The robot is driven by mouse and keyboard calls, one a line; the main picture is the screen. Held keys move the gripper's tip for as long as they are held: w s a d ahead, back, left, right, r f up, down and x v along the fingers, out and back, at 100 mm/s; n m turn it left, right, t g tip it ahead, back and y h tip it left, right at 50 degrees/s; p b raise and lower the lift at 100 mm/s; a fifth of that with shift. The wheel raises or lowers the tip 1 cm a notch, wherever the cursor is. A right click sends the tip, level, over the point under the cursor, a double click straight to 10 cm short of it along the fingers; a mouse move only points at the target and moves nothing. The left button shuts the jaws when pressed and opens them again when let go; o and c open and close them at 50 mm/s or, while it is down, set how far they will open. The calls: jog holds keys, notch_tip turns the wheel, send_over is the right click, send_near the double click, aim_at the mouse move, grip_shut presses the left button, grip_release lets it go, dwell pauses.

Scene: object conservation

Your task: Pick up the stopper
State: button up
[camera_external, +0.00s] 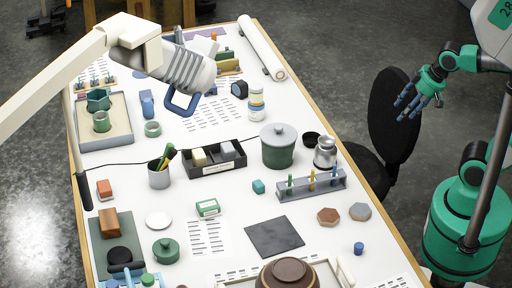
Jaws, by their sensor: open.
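A small blue cylinder (358,249), which looks like the stopper, stands on the white table near its right edge, at the lower right. It is apart from the things around it. The picture is too small to be sure that it is the stopper. My gripper (416,104) is teal with blue-tipped fingers. It is open and empty, raised beyond the table's right edge, in front of the black chair. It is well above the blue cylinder in the picture and touches nothing on the table.
A black chair (394,115) stands beside the table. A white lamp (165,65) overhangs the far left.

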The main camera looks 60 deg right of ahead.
jog(key=w+a+f+g+p, duration=0.2)
jog(key=w+a, duration=0.3)
jog(key=a, duration=0.3)
jog(key=n+g+p, duration=0.2)
jog(key=g+p, duration=0.1)
jog(key=p, duration=0.2)
send_over(359, 245)
notch_tip(359, 245, down, 16)
jog(key=shift+f, duration=0.25)
jog(key=shift+a, duration=0.1)
jog(key=shift+f+b, duration=0.5)
jog(key=shift+f, duration=3.8)
